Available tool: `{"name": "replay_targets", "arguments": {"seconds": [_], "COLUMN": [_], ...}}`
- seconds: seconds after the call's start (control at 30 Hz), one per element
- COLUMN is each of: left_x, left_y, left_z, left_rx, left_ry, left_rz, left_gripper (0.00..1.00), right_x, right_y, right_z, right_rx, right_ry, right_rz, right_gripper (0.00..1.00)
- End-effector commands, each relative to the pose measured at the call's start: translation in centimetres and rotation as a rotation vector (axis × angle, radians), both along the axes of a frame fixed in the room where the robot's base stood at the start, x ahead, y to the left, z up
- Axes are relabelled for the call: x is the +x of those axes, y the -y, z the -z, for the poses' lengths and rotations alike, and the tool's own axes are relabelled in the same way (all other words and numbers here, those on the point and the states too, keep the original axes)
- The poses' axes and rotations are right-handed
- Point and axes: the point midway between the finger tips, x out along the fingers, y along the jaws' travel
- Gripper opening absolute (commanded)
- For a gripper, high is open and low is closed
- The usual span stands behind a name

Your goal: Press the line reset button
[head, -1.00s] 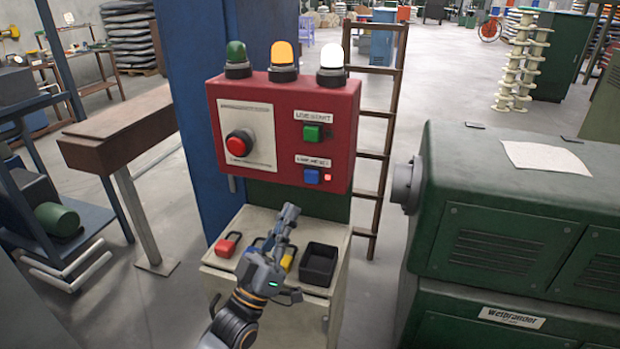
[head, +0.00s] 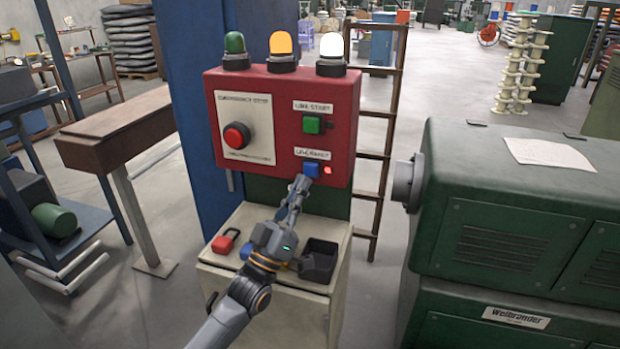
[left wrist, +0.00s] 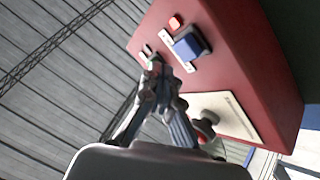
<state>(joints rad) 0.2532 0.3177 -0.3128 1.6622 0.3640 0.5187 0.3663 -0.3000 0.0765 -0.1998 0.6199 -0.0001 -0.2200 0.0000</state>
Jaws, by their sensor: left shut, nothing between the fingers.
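The red control box (head: 283,100) carries the blue line reset button (head: 311,170) at its lower right, under a white label. A small red light (head: 327,170) glows beside the button. My left gripper (head: 301,184) is shut and empty, its tips just below and left of the blue button in the head view. In the left wrist view the blue button (left wrist: 192,43) stands out from the red box, up and right of my shut fingertips (left wrist: 156,66). Whether they touch it I cannot tell. My right gripper is not in view.
A green start button (head: 312,124) is above the blue one, and a red emergency stop (head: 236,136) is to the left. The pale cabinet (head: 225,268) below bears a red padlock (head: 222,243) and a black bin (head: 319,262). A green machine (head: 510,200) stands right.

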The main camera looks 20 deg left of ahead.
Motion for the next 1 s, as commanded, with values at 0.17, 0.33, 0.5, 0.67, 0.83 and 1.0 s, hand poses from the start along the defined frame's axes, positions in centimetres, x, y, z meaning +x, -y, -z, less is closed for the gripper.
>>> {"name": "replay_targets", "arguments": {"seconds": [0.17,0.33,0.5,0.67,0.83,1.0], "left_x": [1.3,1.6,1.6,1.6,1.6,1.6], "left_y": [0.1,0.1,0.1,0.1,0.1,0.1], "left_z": [0.1,0.0,0.0,0.0,0.0,0.0], "left_rx": [0.0,0.0,0.0,0.0,0.0,0.0], "left_ry": [0.0,-0.001,-0.001,-0.001,-0.001,-0.001], "left_rz": [0.0,0.001,0.001,0.001,0.001,0.001], "left_gripper": [0.0,0.0,0.0,0.0,0.0,0.0], "right_x": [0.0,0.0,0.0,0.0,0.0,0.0], "right_y": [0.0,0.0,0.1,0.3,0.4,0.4], "right_z": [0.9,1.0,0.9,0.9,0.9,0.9], "right_rx": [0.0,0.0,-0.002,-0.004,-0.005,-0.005], "right_ry": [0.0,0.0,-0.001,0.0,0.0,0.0], "right_rz": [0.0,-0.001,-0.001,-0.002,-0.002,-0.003], "right_gripper": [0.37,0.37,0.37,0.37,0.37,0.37]}}
